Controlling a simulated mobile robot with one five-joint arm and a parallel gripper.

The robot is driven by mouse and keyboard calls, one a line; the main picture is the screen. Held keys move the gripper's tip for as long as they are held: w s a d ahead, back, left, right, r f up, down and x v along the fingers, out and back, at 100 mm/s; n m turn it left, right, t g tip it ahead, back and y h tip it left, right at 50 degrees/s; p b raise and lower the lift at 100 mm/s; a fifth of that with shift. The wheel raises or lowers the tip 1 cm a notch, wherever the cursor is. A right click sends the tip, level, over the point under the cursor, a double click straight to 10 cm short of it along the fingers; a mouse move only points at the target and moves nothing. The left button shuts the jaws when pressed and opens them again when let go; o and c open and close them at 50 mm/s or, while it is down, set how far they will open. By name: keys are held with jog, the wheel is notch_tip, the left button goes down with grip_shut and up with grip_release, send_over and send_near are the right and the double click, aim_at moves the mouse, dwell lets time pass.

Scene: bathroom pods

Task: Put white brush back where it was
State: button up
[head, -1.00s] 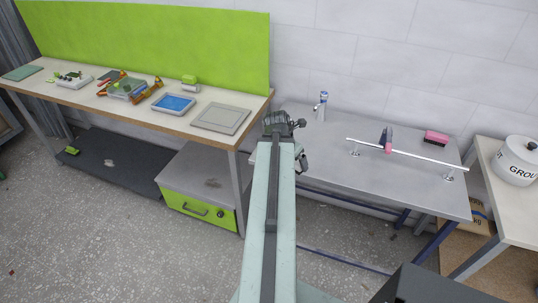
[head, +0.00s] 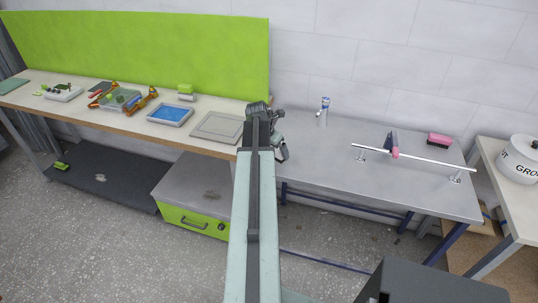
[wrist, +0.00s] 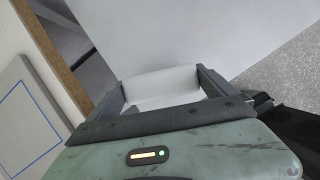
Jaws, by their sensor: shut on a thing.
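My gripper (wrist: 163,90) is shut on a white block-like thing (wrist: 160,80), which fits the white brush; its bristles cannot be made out. In the wrist view it sits between the two dark fingers, above the grey metal table (wrist: 200,30). In the head view my gripper (head: 262,112) is near the gap between the left workbench and the grey table (head: 340,170). The brush is hidden there behind my gripper and arm. A pink brush (head: 438,139) with dark bristles lies at the back right of the grey table.
A white rail (head: 420,160) on short posts crosses the table's right side, with a pink and dark thing (head: 392,145) at it. A white-and-blue can (head: 323,112) stands at the back. The left workbench (head: 125,125) holds a grey panel (head: 217,127) and blue tray (head: 170,114). The table's middle is clear.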

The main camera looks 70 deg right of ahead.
notch_tip(320, 180, down, 3)
jog(key=shift+b, duration=0.9)
jog(key=shift+w+r, duration=0.2)
jog(key=shift+r, duration=0.05)
jog(key=shift+a+f, duration=0.1)
jog(key=shift+f, duration=0.15)
jog(key=o, duration=0.8)
jog(key=shift+r, duration=0.1)
jog(key=shift+r, duration=0.15)
jog(key=shift+r+p, duration=0.25)
jog(key=shift+p, duration=0.25)
jog(key=p+v, duration=1)
jog(key=v, duration=0.1)
jog(key=shift+a+r+p, duration=0.1)
jog(key=shift+r+p, duration=0.15)
jog(key=shift+p, duration=0.05)
